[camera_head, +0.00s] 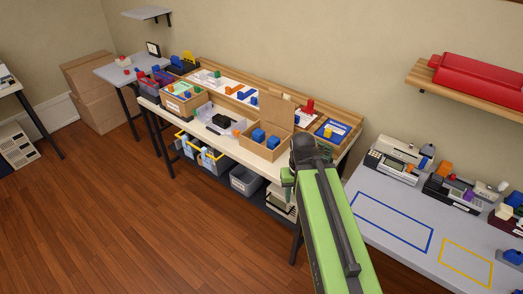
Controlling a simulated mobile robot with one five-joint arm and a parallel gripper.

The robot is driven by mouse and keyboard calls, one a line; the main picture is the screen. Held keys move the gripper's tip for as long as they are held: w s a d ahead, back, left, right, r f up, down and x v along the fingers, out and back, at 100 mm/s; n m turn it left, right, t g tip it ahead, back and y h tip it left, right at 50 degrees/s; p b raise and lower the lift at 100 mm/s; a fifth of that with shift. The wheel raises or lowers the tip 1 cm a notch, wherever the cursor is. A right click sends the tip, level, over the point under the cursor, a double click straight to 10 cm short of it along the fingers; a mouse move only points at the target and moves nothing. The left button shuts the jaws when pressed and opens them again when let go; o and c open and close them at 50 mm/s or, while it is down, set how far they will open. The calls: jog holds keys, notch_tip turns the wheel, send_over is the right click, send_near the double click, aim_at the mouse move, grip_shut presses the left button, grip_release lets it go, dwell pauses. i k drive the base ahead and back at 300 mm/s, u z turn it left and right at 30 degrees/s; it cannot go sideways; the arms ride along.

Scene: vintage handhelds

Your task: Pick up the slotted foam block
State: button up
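I cannot single out the slotted foam block for sure at this size. A small black block (219,121) lies in a pale tray (204,111) on the long workbench and may be it; no slots can be made out. Blue blocks (259,136) sit in an open cardboard box (268,151) to its right. My green arm reaches up from the bottom, right of centre. My gripper (287,181) seems to be the small green part at the arm's far left side, in front of the bench edge. Its fingers are too small and hidden to read.
The workbench (175,109) runs along the wall with boxes and papers on it. A grey table (387,208) at right carries several devices and blue and yellow outlines. A shelf (465,85) holds a red case. Cardboard boxes (92,90) stand at back left.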

aim_at(257, 135)
jog(key=u, duration=0.25)
jog(key=i, duration=0.7)
jog(key=u, duration=0.75)
jog(key=i, duration=0.8)
jog(key=u, duration=0.5)
jog(key=k, duration=0.7)
jog(key=u, duration=0.2)
jog(key=i, duration=0.7)
jog(key=z, duration=0.1)
